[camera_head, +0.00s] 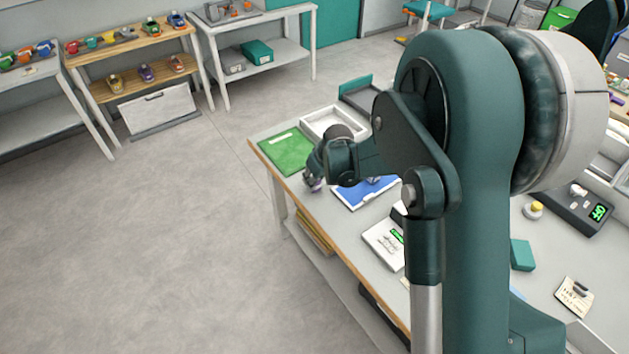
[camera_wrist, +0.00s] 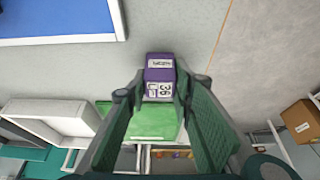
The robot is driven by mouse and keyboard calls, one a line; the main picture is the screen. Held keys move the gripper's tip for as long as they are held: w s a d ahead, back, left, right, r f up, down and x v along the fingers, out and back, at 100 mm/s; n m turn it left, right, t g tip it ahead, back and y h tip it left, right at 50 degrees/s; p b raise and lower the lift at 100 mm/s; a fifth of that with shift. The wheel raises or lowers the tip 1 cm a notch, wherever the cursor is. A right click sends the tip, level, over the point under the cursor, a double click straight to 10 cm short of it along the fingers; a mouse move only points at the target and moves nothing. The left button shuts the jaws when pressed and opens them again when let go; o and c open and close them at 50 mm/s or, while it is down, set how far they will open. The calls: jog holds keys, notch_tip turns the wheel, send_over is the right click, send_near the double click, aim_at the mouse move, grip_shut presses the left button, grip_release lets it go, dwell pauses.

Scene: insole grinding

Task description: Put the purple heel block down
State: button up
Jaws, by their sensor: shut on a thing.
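The purple heel block (camera_wrist: 159,73) is held between the fingertips of my gripper (camera_wrist: 153,88) in the wrist view. It has white labels with dark print, one reading 36. In the head view my gripper (camera_head: 314,178) is over the table's left edge area, between the green mat (camera_head: 286,150) and the blue mat (camera_head: 364,194); a little purple shows at its tip. My arm hides part of the blue mat. I cannot tell whether the block touches the table. The green mat (camera_wrist: 145,122) also shows behind the block in the wrist view.
A white tray (camera_head: 333,122) stands behind the green mat. Bare grey tabletop (camera_wrist: 190,30) surrounds the block, and the table's edge runs close by on the right in the wrist view.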

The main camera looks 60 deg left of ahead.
jog(key=shift+f, duration=0.15)
jog(key=o, duration=0.9)
jog(key=shift+p+v, duration=0.5)
jog(key=shift+v, duration=5.65)
